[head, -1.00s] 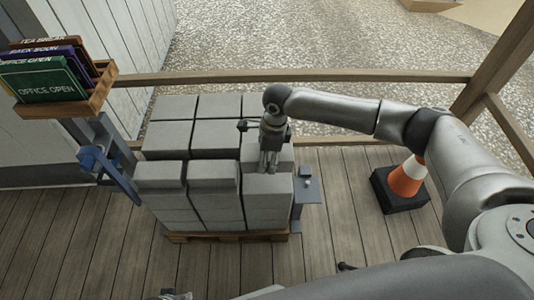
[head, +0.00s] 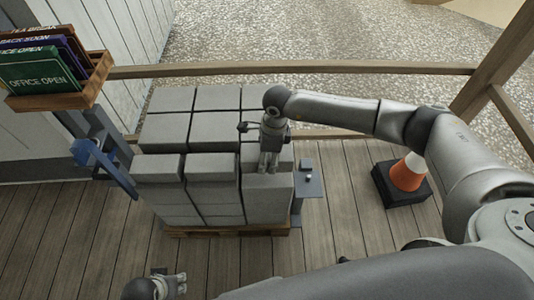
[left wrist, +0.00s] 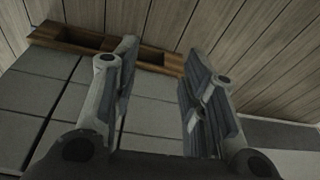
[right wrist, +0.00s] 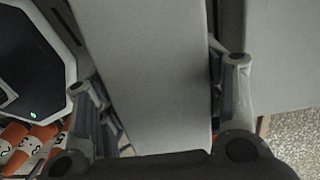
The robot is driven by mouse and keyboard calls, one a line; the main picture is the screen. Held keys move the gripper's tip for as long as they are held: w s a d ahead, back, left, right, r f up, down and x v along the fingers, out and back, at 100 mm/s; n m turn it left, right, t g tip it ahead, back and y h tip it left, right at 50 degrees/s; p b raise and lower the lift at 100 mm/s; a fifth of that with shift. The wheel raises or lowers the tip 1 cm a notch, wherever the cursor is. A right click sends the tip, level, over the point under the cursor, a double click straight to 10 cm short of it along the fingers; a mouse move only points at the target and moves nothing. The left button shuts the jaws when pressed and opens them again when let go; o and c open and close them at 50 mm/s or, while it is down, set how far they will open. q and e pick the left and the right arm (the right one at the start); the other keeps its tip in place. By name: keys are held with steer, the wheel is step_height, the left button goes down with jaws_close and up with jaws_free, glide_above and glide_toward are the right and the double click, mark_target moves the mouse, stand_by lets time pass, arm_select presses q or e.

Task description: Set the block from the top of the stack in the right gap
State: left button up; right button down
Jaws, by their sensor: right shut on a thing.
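The stack of grey blocks (head: 215,205) stands on a wooden pallet (head: 230,231) near the middle of the head view. My right gripper (head: 268,172) points down over the stack's front right column. In the right wrist view its fingers are shut on the sides of a long grey block (right wrist: 145,70). Another grey block (right wrist: 275,50) stands close beside it, across a narrow dark slit. The right gap is largely hidden by the gripper and the block. My left gripper (head: 181,285) is open and empty at the bottom of the head view.
A wooden rack of signs (head: 60,98) stands at the left by a blue fitting (head: 88,150). A small grey stand (head: 310,183) is close to the stack's right side. An orange and white cone (head: 407,175) is further right. A wooden rail (head: 300,68) runs behind.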

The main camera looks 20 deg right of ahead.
steer(key=shift+w+f, duration=0.15)
steer(key=shift+f+b, duration=0.25)
steer(key=shift+b, duration=0.15)
steer(key=shift+f+b, duration=0.3)
steer(key=shift+f, duration=0.05)
steer(key=shift+f+b, duration=0.35)
steer(key=shift+f, duration=0.3)
arm_select(q)
steer(key=a+b+v, duration=0.1)
steer(key=v, duration=1.1)
steer(key=shift+w+r+t+b, duration=0.25)
steer(key=shift+w+t+b, duration=0.1)
steer(key=shift+t+b, duration=0.05)
arm_select(e)
steer(key=shift+f, duration=0.8)
steer(key=shift+c, duration=1.5)
jaws_free()
